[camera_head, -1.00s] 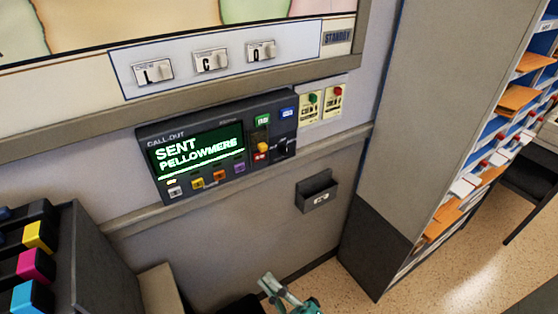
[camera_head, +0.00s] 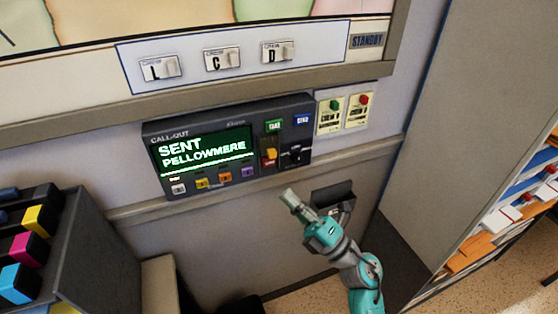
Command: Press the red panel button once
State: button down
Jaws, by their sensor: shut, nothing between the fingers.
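A red button (camera_head: 363,99) sits on the right one of two pale yellow plates on the wall. A green button (camera_head: 335,104) is on the plate to its left. Both plates are to the right of the dark call-out panel (camera_head: 228,147), whose green screen reads "SENT PELLOWMERE". My gripper (camera_head: 291,197) is shut and empty. In the picture it is below the panel's right end and lower left of the red button, apart from it. Its distance from the wall is hard to tell.
A small dark wall holder (camera_head: 333,197) is partly hidden behind my gripper. A wooden rail (camera_head: 372,149) runs below the plates. A tall grey cabinet (camera_head: 462,110) with pigeonholes stands at the right. A dark rack (camera_head: 95,250) with coloured blocks stands at the left.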

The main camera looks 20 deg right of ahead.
jog(key=shift+w+d, duration=0.1)
dwell(0.3)
send_near(265, 160)
jog(key=shift+s+a+r+x, duration=0.1)
jog(key=shift+s+x, duration=0.05)
jog(key=shift+x, duration=0.75)
jog(key=shift+s+a+r+x, duration=0.1)
jog(key=shift+s+x, duration=0.05)
jog(key=shift+x, duration=0.8)
jog(key=shift+s+a+r+x, duration=0.1)
jog(key=shift+x, duration=0.8)
jog(key=shift+w, duration=0.1)
jog(key=shift+w, duration=0.35)
jog(key=shift+w, duration=0.35)
jog(key=shift+s, duration=0.8)
jog(key=shift+s, duration=0.1)
jog(key=shift+s, duration=2.4)
